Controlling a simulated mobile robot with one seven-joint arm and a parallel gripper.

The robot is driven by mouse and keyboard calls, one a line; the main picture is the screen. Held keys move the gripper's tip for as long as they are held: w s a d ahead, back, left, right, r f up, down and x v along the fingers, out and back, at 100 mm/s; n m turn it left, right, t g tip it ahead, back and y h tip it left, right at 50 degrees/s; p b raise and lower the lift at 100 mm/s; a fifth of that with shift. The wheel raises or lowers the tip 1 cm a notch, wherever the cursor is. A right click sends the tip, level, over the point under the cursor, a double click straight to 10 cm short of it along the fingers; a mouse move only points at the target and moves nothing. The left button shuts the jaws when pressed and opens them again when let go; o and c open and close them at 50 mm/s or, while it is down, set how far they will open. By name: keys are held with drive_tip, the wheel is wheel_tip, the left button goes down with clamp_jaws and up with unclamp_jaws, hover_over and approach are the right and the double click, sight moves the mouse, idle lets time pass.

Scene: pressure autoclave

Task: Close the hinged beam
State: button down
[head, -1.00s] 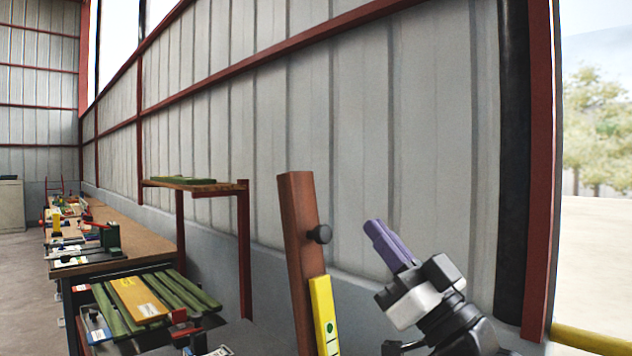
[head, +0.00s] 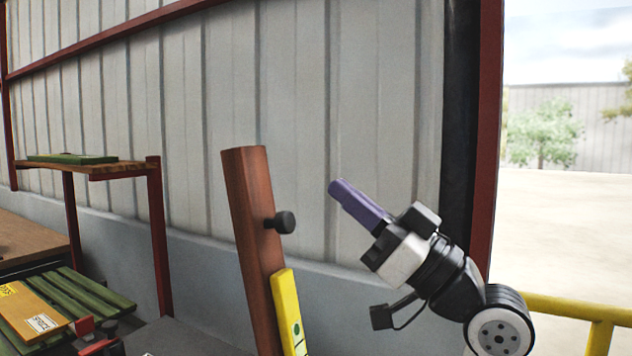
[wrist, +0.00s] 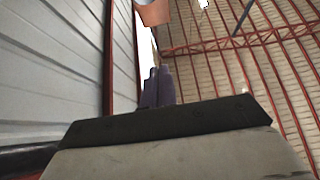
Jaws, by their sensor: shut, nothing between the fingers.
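The hinged beam (head: 250,210) is a long reddish-brown post, standing nearly upright and leaning slightly left, in the head view. A black knob (head: 285,222) sticks out from its right side. A yellow strip (head: 287,310) with dark marks lies along its lower part. The beam's lower end and hinge are out of view. My gripper (head: 337,187) has purple fingers, pressed together and empty. It is right of the beam, above the knob's height in the picture, with a gap between. In the wrist view, a brownish end piece (wrist: 153,12), perhaps the beam's top, shows beyond the fingers (wrist: 158,75).
A corrugated grey wall (head: 300,90) runs behind. At left stand a shelf (head: 110,172) and a lower rack with green slats (head: 95,295) and an orange-yellow board (head: 30,322). A yellow rail (head: 575,310) is at lower right, before an open doorway.

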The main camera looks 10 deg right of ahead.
drive_tip(key=p+x, duration=0.1)
drive_tip(key=x, duration=0.2)
drive_tip(key=f+p+x, duration=0.1)
drive_tip(key=x, duration=0.3)
drive_tip(key=p+x, duration=0.2)
drive_tip(key=x, duration=0.1)
drive_tip(key=shift+w+a, duration=0.45)
drive_tip(key=shift+a, duration=0.15)
drive_tip(key=shift+w+a+f, duration=0.3)
drive_tip(key=shift+w+a, duration=0.05)
drive_tip(key=shift+a, duration=0.15)
